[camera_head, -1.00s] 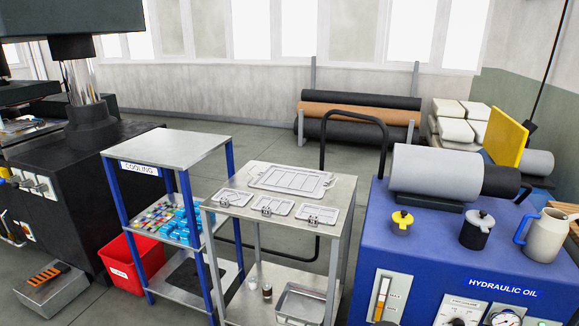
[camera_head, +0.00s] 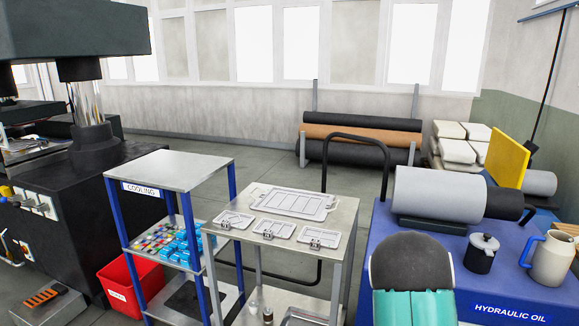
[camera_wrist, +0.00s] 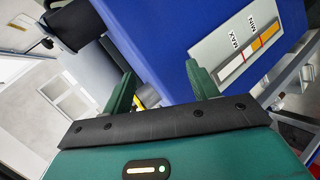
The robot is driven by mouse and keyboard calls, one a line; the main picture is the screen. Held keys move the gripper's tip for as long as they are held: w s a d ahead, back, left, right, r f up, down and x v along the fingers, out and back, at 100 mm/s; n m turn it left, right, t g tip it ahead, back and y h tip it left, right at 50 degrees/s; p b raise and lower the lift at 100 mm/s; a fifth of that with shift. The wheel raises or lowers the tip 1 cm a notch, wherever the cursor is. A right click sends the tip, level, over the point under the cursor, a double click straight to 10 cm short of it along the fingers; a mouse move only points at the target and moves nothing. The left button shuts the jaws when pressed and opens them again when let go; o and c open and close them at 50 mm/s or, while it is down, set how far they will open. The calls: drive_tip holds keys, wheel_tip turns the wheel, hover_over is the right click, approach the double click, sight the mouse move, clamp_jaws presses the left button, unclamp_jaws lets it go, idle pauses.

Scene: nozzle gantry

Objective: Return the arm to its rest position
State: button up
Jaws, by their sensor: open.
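My gripper (camera_wrist: 162,82) shows in the wrist view with its two green fingers apart and nothing held between them. The blue hydraulic oil unit (camera_wrist: 165,35) lies just beyond the fingers, with its MAX/MIN gauge (camera_wrist: 248,42) beside the right finger. I cannot tell whether a finger touches the unit. In the head view, a dark grey and teal part of my arm (camera_head: 412,275) rises at the bottom, in front of the unit (camera_head: 480,270). My gripper is not seen in that view.

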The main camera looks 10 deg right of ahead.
drive_tip(key=s+a+r+m+y, duration=0.2)
drive_tip(key=s+a+r+y, duration=0.1)
drive_tip(key=a+r, duration=0.75)
drive_tip(key=s+a+r+m+y, duration=0.3)
drive_tip(key=a+r, duration=0.4)
drive_tip(key=a, duration=0.7)
drive_tip(key=s+a+r+g+y, duration=0.1)
drive_tip(key=s+a+r, duration=0.2)
drive_tip(key=s+a, duration=0.4)
drive_tip(key=s+a+r+m+g+y, duration=0.1)
drive_tip(key=s+a+r, duration=0.2)
drive_tip(key=s+a, duration=0.4)
drive_tip(key=s, duration=0.7)
drive_tip(key=shift+a+g+y, duration=0.3)
drive_tip(key=shift+g+y, duration=0.1)
drive_tip(key=shift+r, duration=0.1)
drive_tip(key=c, duration=0.5)
drive_tip(key=shift+d, duration=0.1)
drive_tip(key=shift+d, duration=0.1)
